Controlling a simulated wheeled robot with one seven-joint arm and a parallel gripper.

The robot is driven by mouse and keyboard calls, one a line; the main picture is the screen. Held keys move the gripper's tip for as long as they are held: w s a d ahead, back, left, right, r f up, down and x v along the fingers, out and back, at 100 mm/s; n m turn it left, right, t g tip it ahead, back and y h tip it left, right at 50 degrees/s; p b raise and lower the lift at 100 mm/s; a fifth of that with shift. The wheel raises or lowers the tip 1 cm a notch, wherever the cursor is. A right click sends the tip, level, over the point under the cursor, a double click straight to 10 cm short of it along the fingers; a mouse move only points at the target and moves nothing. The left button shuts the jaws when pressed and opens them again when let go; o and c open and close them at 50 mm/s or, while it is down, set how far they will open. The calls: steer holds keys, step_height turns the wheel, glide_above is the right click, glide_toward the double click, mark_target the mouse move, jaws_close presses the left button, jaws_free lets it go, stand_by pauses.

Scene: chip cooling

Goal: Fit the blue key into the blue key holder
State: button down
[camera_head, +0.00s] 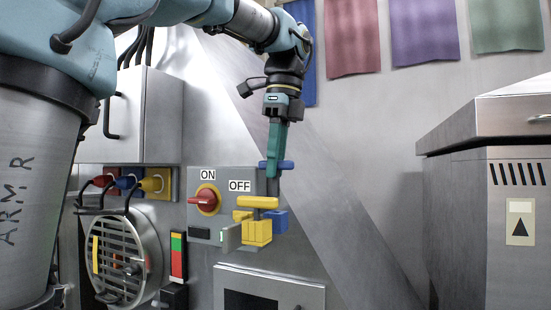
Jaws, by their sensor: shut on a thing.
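The blue key (287,165) is held in my gripper (275,163), which points straight down and is shut on its crosswise blue handle. A short grey part shows beneath the handle. The blue key holder (281,221) is a small blue block on the wall panel, lower than the held key. It is partly hidden behind the yellow key holder (257,233). A yellow key (258,202) sits upright at the yellow holder. The blue key appears apart from the blue holder, and I cannot tell the depth between them.
A grey switch panel (226,177) with a red rotary knob (206,199) is left of the holders. Red, blue and yellow plugs and a round vent (126,255) are farther left. A metal cabinet (491,195) stands at the right. Open space lies between the holders and the cabinet.

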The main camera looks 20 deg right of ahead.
mark_target(275, 191)
steer(key=shift+f+b, duration=0.4)
steer(key=shift+f, duration=0.45)
steer(key=shift+p, duration=0.8)
stand_by(1.0)
steer(key=shift+f+b, duration=1.3)
steer(key=shift+f, duration=0.75)
steer(key=c, duration=0.7)
jaws_free()
steer(key=shift+r, duration=0.15)
steer(key=r, duration=0.6)
steer(key=d+r, duration=0.1)
steer(key=r, duration=0.2)
steer(key=shift+s+r, duration=0.4)
steer(key=shift+r, duration=0.35)
